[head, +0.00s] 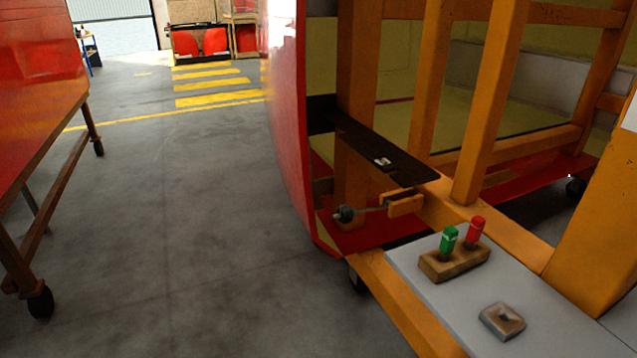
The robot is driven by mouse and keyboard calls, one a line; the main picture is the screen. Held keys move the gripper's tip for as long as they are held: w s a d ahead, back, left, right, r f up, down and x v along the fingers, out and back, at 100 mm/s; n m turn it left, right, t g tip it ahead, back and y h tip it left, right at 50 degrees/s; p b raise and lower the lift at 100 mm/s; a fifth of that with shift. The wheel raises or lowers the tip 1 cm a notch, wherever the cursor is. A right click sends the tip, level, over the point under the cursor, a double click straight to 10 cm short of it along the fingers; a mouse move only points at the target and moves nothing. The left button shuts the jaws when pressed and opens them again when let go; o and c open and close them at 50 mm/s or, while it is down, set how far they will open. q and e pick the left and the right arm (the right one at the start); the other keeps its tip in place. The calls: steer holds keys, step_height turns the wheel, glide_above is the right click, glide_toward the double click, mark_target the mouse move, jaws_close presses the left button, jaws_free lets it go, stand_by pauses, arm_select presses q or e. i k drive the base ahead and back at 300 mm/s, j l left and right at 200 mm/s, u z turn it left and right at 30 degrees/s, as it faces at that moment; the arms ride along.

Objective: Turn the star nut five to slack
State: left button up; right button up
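A small dark star-shaped nut (343,214) sits at the left end of a thin rod (374,209), low at the near end of the red nosecone (288,110). The rod runs right to a small orange block (404,204) on the orange frame. A black plate (385,152) lies just above the rod. No other star nut can be made out, and no number shows on this one. Neither of my grippers is in view.
A grey board (430,282) at the lower right holds a wooden block (455,263) with green and red pieces. A small square piece (502,321) lies on it. Another red nosecone on a wheeled stand (85,138) is at left. Grey floor between is clear.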

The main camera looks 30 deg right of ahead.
mark_target(348, 214)
steer(key=i, duration=2.5)
steer(key=i+z, duration=0.4)
steer(key=i+j+z, duration=0.6)
steer(key=i+z, duration=0.15)
steer(key=i, duration=0.05)
